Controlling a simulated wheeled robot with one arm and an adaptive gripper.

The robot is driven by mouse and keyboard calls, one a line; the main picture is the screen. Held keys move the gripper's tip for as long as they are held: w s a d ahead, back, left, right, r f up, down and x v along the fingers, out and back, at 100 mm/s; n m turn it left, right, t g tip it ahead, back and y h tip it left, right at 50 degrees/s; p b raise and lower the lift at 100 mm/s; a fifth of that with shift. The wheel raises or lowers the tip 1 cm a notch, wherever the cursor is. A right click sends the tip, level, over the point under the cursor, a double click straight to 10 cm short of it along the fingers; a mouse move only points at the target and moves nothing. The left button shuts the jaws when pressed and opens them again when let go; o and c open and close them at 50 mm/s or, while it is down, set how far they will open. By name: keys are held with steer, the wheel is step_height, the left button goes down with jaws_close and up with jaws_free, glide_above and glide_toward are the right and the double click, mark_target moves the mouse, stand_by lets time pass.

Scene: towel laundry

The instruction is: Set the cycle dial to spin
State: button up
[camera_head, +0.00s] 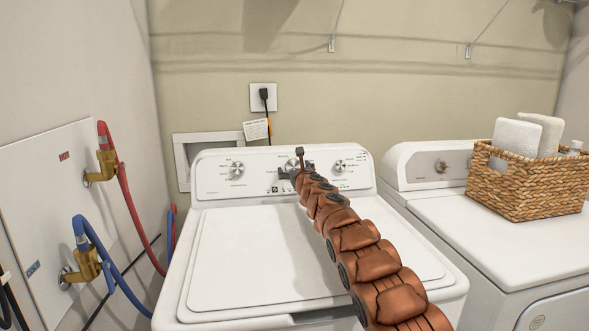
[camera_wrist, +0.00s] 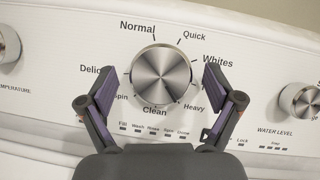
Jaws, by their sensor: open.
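The cycle dial (camera_wrist: 160,75) is a round silver knob in the middle of the white washer's control panel. Labels around it read Normal, Quick, Whites, Heavy, Clean and Spin, with one starting "Delic" partly covered. The Spin label (camera_wrist: 121,97) is at the dial's lower left, beside my left finger. My gripper (camera_wrist: 163,88) is open, with one finger on each side of the dial and visible gaps between. In the head view, the dial (camera_head: 292,164) is partly hidden by my gripper (camera_head: 297,166).
The washer (camera_head: 240,260) has a temperature knob (camera_head: 237,169) on the left and a water level knob (camera_head: 339,166) on the right. A second white machine (camera_head: 500,240) stands to the right with a wicker basket (camera_head: 525,188) of towels. Red and blue hoses (camera_head: 120,180) run at left.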

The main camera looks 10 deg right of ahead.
steer(key=c, duration=1.1)
steer(key=shift+c, duration=0.2)
